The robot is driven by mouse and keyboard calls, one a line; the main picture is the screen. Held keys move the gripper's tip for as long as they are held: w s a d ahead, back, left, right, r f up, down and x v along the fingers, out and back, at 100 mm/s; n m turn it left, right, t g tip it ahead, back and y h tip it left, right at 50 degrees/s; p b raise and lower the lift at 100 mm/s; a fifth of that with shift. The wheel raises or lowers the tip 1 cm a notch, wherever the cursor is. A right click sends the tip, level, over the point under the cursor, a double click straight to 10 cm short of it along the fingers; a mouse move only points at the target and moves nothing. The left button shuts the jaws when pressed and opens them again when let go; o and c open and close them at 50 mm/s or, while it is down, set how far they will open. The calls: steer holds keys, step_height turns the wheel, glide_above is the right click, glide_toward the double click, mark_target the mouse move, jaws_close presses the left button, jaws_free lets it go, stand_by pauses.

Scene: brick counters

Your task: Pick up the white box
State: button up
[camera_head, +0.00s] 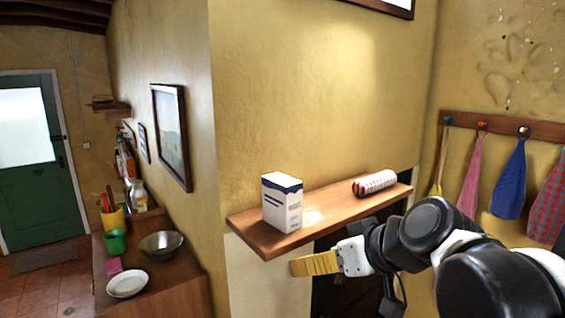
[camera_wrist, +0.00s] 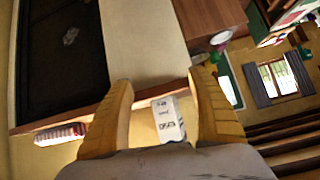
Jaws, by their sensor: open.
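The white box (camera_head: 282,207), with a dark blue top edge and small print, stands upright near the left end of the wooden wall shelf (camera_head: 335,208). My gripper (camera_head: 298,265), with yellow fingers, is in front of and slightly below the shelf edge, just right of and below the box in the head view. In the wrist view the box (camera_wrist: 168,120) shows between the two spread fingers (camera_wrist: 160,82), beyond them. The gripper is open and empty, apart from the box. The fingers hide some of the shelf in the wrist view.
A red-and-white wrapped roll (camera_head: 374,183) lies at the shelf's right end. A dark opening is under the shelf. At left, a lower counter carries a metal bowl (camera_head: 161,244), a plate (camera_head: 127,284) and a green cup (camera_head: 115,241). Cloths hang on hooks at right.

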mark_target(292, 196)
steer(key=w+a+r+n+y, duration=0.1)
steer(key=w+r, duration=0.2)
steer(key=w+a+r+t+y, duration=0.1)
steer(key=w+r, duration=0.2)
steer(key=w+a+r+n+y, duration=0.1)
steer(key=w+a+r, duration=0.1)
steer(key=w+r, duration=0.1)
steer(key=shift+r+n+t, duration=0.1)
steer(key=shift+n+t, duration=0.2)
steer(key=shift+t, duration=0.1)
steer(key=x, duration=0.5)
steer(key=shift+d, duration=0.1)
steer(key=x, duration=0.2)
steer(key=p+x, duration=0.1)
steer(key=x, duration=0.2)
steer(key=shift+w+d+f, duration=0.25)
steer(key=shift+w, duration=0.1)
steer(key=shift+s+r, duration=0.1)
steer(key=shift+s, duration=0.2)
steer(key=shift+w, duration=0.1)
steer(key=c, duration=1.3)
